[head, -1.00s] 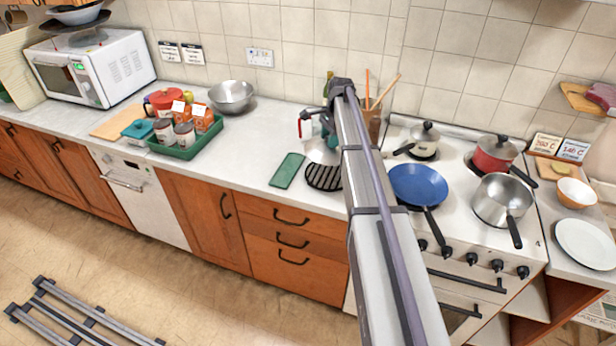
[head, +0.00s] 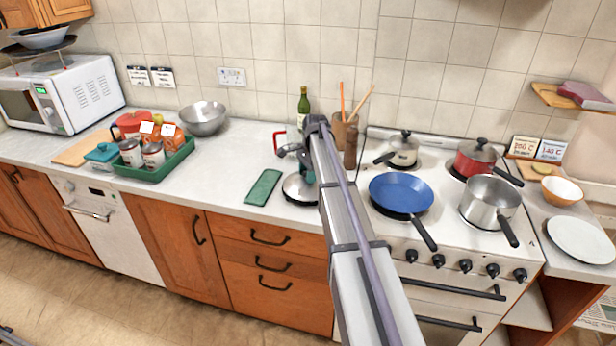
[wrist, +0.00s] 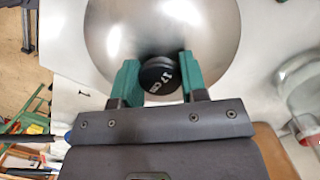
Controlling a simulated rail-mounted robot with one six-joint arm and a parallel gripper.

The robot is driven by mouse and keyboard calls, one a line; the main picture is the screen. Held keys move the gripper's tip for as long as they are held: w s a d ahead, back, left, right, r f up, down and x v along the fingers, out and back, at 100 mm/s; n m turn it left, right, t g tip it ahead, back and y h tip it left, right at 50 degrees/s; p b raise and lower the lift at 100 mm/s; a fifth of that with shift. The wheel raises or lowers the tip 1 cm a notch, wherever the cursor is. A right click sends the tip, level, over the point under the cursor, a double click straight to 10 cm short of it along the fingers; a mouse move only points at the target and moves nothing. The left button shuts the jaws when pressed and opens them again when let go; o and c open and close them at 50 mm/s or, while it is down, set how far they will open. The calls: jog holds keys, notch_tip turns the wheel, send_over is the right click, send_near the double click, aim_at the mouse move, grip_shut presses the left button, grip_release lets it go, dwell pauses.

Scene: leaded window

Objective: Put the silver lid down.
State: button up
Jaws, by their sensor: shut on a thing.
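The silver lid (wrist: 112,38) is a shiny round dome with a black knob (wrist: 160,76). In the wrist view, the two green fingers of my gripper (wrist: 160,82) are shut on the knob from both sides. In the head view, the lid (head: 296,190) is at the counter, left of the stove, over the spot of the black ribbed trivet, which it mostly hides. A dark edge shows under the lid; I cannot tell if they touch. My arm hides the lid's right side.
A green cloth-like pad (head: 263,187) lies just left of the lid. A green bottle (head: 304,104), a jug with a red handle (head: 280,140) and a utensil holder (head: 345,134) stand close behind. The blue pan (head: 400,192) is on the stove to the right.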

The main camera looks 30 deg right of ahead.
jog(key=shift+f, duration=0.25)
jog(key=o, duration=1.1)
jog(key=shift+r, duration=0.1)
